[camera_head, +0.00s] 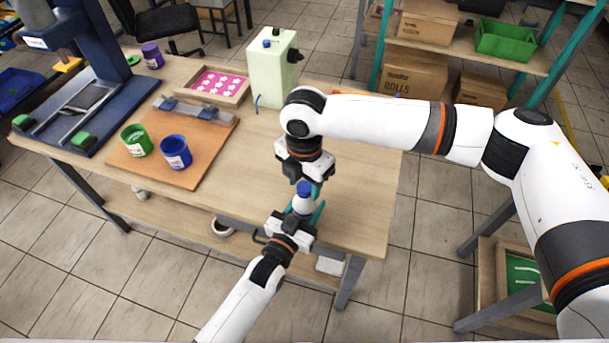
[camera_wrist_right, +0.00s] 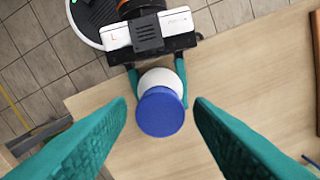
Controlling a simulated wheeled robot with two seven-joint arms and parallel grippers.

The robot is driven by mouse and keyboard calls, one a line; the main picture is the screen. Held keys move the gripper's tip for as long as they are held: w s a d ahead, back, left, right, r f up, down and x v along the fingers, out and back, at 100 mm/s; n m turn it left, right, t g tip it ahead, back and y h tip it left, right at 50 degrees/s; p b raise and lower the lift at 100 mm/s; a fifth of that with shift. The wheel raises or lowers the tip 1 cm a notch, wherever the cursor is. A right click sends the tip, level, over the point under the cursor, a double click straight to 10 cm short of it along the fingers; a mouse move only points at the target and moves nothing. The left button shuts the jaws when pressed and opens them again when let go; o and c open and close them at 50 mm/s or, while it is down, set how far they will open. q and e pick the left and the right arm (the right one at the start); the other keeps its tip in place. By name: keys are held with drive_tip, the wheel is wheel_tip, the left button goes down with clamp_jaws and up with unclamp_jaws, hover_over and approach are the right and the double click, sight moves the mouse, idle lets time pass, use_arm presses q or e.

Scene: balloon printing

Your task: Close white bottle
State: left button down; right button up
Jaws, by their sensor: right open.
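The white bottle (camera_head: 302,206) is upright in my left gripper (camera_head: 297,216), near the table's front right. A blue cap (camera_head: 304,187) sits on top of it; how tightly it sits cannot be told. In the right wrist view the blue cap (camera_wrist_right: 160,112) covers most of the white bottle (camera_wrist_right: 163,77). Teal fingers of my left gripper (camera_wrist_right: 158,82) press on both sides of the bottle below the cap. My right gripper (camera_head: 304,180) points down just above the cap. Its two fingers stand apart on either side of the cap (camera_wrist_right: 160,124), not touching it.
A wooden table (camera_head: 355,215) bears a pale green machine (camera_head: 272,68), a framed pink print (camera_head: 218,83), and a brown board (camera_head: 187,178) with green (camera_head: 137,141) and blue (camera_head: 175,152) cups. A dark blue press (camera_head: 85,100) stands left. The table's right part is clear.

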drive_tip(key=shift+c, duration=0.4)
drive_tip(key=c, duration=0.9)
drive_tip(key=shift+m, duration=0.9)
drive_tip(key=o, duration=1.1)
drive_tip(key=shift+r, duration=0.1)
wheel_tip(320, 180, up, 12)
drive_tip(key=shift+f, duration=0.1)
